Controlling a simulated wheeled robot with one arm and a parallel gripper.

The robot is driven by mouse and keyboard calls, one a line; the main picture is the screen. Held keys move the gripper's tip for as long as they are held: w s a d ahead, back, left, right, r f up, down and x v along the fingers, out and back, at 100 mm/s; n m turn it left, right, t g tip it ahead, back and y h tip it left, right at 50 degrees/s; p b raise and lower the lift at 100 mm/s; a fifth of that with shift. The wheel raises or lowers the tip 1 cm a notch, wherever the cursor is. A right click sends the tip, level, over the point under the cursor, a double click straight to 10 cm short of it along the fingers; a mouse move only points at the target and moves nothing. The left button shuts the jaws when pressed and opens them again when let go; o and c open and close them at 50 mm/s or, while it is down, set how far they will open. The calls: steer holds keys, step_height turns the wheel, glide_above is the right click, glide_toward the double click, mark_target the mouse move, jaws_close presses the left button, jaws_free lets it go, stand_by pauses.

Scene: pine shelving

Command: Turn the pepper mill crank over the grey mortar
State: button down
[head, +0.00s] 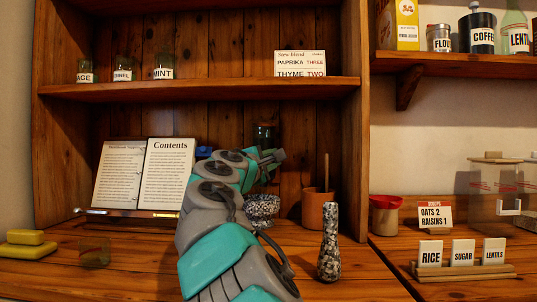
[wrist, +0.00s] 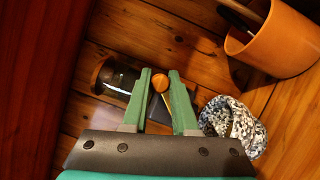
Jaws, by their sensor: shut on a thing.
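The pepper mill (wrist: 117,78) shows in the wrist view as a dark glass body with a wooden end, partly hidden by my left finger. In the head view a dark glass part of what looks like the mill (head: 264,132) shows above my arm. My gripper (wrist: 161,88) has its green fingers around the round orange crank knob (wrist: 160,82) and is shut on it. The speckled grey mortar (wrist: 236,124) is to the right of my fingers in the wrist view; in the head view the mortar (head: 262,209) is partly behind my arm. I cannot tell how far the mill overlaps it.
An orange cup with utensils (wrist: 278,42) stands near the mortar; it also shows in the head view (head: 316,210). A speckled upright vase-like thing (head: 329,242) stands right of my arm. An open book (head: 143,173) is at left. A shelf (head: 205,89) hangs above.

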steer(key=m, duration=0.2)
steer(key=d+f+m+g, duration=0.1)
steer(key=m, duration=0.1)
steer(key=shift+f+g+y, duration=0.2)
steer(key=shift+g+y, duration=0.1)
steer(key=shift+f+m+g+y+b, duration=0.35)
steer(key=shift+f+m+y+b, duration=0.25)
steer(key=shift+m, duration=0.85)
steer(key=shift+f+m+g+y+b, duration=0.4)
steer(key=shift+f+m+y, duration=0.3)
steer(key=shift+m, duration=0.7)
steer(key=shift+f+m+g+y+b, duration=0.4)
steer(key=shift+f+m+y, duration=0.25)
steer(key=shift+m, duration=0.8)
steer(key=c, duration=0.7)
jaws_free()
